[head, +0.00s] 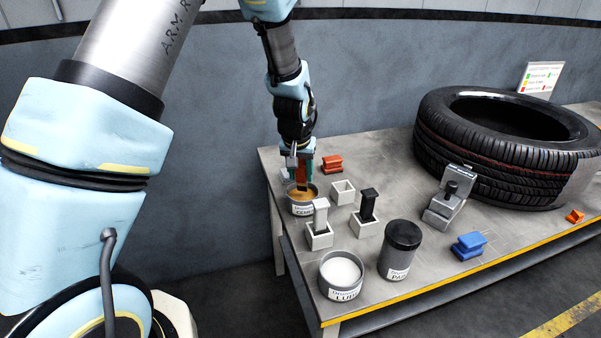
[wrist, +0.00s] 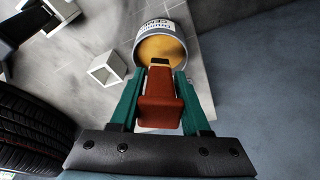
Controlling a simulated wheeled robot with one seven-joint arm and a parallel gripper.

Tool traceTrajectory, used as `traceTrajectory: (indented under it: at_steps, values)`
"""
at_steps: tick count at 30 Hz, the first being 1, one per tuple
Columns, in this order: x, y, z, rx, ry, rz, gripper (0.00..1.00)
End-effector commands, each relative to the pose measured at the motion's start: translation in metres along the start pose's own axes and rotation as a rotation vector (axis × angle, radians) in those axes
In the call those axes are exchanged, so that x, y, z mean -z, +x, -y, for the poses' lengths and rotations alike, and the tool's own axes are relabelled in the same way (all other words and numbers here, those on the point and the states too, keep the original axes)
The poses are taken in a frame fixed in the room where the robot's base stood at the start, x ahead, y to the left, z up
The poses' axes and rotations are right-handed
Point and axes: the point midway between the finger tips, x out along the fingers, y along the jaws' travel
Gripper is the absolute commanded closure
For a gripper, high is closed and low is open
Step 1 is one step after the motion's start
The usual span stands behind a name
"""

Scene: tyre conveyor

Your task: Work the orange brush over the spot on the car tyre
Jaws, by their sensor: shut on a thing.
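My gripper (head: 301,172) is shut on the orange brush (wrist: 160,97); its green fingers clasp the brush from both sides in the wrist view (wrist: 157,80). The brush points down with its dark tip over or in the open tin of amber cement (head: 302,203), which also shows in the wrist view (wrist: 162,47). I cannot tell whether the tip touches the cement. The car tyre (head: 480,150) lies on its side at the right of the table, with a lighter grey patch (head: 583,180) on its tread at the right.
White square holders (head: 343,192), one empty and two with upright tools, stand beside the tin. A white-filled tub (head: 342,272), a dark lidded jar (head: 401,248), a blue block (head: 468,246), a red block (head: 332,165) and a grey metal tool (head: 449,200) stand on the table (head: 400,293).

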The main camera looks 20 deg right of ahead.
Motion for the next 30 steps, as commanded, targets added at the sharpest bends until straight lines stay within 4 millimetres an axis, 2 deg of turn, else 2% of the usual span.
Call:
traceTrajectory:
  at_steps: [30]
  values:
    - [-0.006, 0.019, 0.0, 0.0, 0.0, -0.001, 1.0]
